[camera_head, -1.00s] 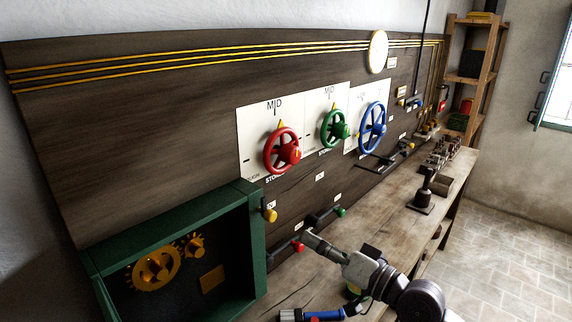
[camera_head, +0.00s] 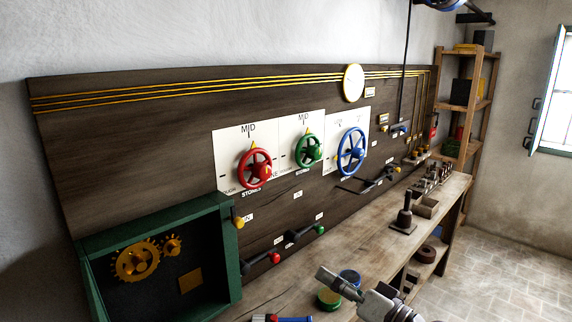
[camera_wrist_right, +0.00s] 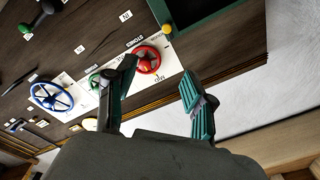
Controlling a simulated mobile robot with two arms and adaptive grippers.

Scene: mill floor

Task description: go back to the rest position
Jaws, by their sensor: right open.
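My right gripper (camera_wrist_right: 158,72) is open and empty in the right wrist view, its two green-padded fingers spread apart. The board's red wheel (camera_wrist_right: 147,60) shows behind the gap between the fingers, and the fingers do not touch it. In the head view my right arm (camera_head: 375,302) comes in at the bottom, above the bench and apart from the wheels. The red wheel (camera_head: 255,168), green wheel (camera_head: 309,149) and blue wheel (camera_head: 352,151) stand in a row on the dark board.
A green box with gold gears (camera_head: 232,255) stands at the lower left. Levers with a red knob (camera_head: 275,258) and a green knob (camera_head: 320,229) stick out from the board. Round tins (camera_head: 329,299) and a dark stamp-like tool (camera_head: 404,217) stand on the wooden bench (camera_head: 375,252).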

